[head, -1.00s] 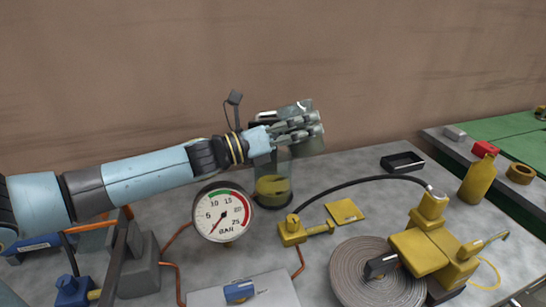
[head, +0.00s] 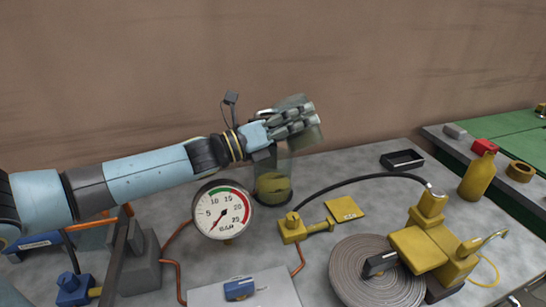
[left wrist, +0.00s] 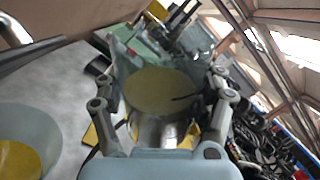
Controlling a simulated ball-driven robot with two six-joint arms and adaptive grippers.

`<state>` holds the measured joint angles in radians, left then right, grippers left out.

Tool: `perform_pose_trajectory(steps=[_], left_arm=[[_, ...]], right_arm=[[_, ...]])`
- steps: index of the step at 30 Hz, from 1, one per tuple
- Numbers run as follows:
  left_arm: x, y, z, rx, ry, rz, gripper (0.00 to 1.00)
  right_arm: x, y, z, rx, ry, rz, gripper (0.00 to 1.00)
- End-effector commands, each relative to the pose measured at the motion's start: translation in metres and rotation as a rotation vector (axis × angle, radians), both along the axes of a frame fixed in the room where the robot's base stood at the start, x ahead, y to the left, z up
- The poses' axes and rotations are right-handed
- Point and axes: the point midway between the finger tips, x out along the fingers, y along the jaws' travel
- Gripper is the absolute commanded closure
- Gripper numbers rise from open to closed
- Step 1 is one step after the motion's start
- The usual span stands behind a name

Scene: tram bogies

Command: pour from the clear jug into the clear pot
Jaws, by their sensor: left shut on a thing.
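My left gripper (head: 306,115) is shut on the clear jug (head: 309,137) and holds it raised above the bench, up and to the right of the clear pot. The jug is tilted. In the left wrist view the jug (left wrist: 122,58) sits between my two fingers, with yellowish contents inside. The clear pot (head: 273,170) stands upright on the bench below my wrist, with olive-yellow contents low in it. The pot also shows at the lower left of the left wrist view (left wrist: 38,128). I cannot see any stream between them. My right gripper is not in view.
A round pressure gauge (head: 222,209) stands just left of the pot. A yellow fitting (head: 292,228), a black hose (head: 365,180), a coiled grey hose (head: 375,275) and a yellow pump (head: 425,250) lie in front and to the right. A black tray (head: 402,160) is farther right.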

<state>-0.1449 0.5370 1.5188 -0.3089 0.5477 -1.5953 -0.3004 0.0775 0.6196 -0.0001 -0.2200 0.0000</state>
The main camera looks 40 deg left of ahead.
Motion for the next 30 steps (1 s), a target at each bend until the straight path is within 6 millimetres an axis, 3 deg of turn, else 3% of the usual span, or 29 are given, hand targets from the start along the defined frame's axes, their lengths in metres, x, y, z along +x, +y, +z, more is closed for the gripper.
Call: perform_pose_trajectory(steps=[30], left_arm=[[0.0004, 0.0015, 0.0009, -0.136, 0.025, 0.0, 0.64]], right_arm=[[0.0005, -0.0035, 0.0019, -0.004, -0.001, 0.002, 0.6]])
